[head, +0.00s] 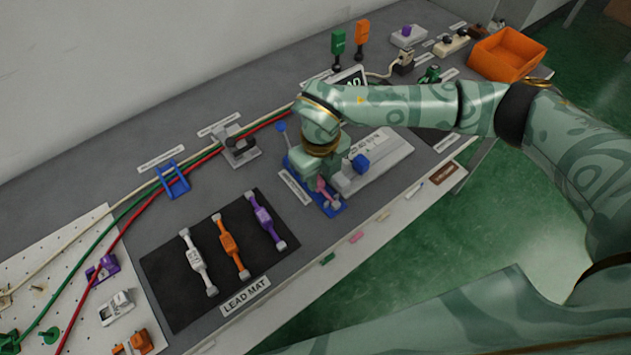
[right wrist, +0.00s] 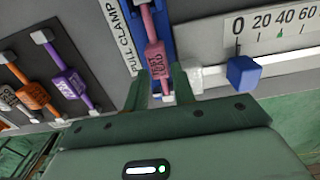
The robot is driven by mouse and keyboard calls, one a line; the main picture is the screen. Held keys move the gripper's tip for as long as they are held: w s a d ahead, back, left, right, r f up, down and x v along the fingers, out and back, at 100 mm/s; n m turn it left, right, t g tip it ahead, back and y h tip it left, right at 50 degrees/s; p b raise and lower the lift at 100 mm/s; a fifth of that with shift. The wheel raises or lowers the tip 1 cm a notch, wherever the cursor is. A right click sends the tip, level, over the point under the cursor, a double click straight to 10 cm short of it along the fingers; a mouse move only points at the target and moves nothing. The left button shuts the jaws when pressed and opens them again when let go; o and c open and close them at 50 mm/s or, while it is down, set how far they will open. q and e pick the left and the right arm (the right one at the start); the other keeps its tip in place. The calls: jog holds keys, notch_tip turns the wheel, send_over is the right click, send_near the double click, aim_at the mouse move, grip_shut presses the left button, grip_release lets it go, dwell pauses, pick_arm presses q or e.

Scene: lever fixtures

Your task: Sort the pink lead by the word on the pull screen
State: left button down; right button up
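The pink lead (right wrist: 157,60) lies along the blue pull clamp fixture (right wrist: 160,12), its near white end between my right fingers. In the head view the pink lead (head: 322,186) is mostly hidden under my right gripper (head: 322,178). My right gripper (right wrist: 160,88) looks open, one finger each side of the lead. A dark screen (head: 351,80) stands behind my right arm, partly covered; its word cannot be read in full. The lead mat (head: 178,262) holds a white lead (head: 197,262), an orange lead (head: 230,246) and a purple lead (head: 264,219). My left gripper is not in view.
A scale fixture with a blue slider (head: 361,163) stands right beside the clamp. An orange bin (head: 507,54) is at the far right. Green and orange paddles (head: 338,42) stand at the back. Cables and a blue bracket (head: 173,180) lie left.

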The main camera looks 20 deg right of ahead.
jog(key=shift+f, duration=0.45)
jog(key=shift+r, duration=0.1)
grip_shut()
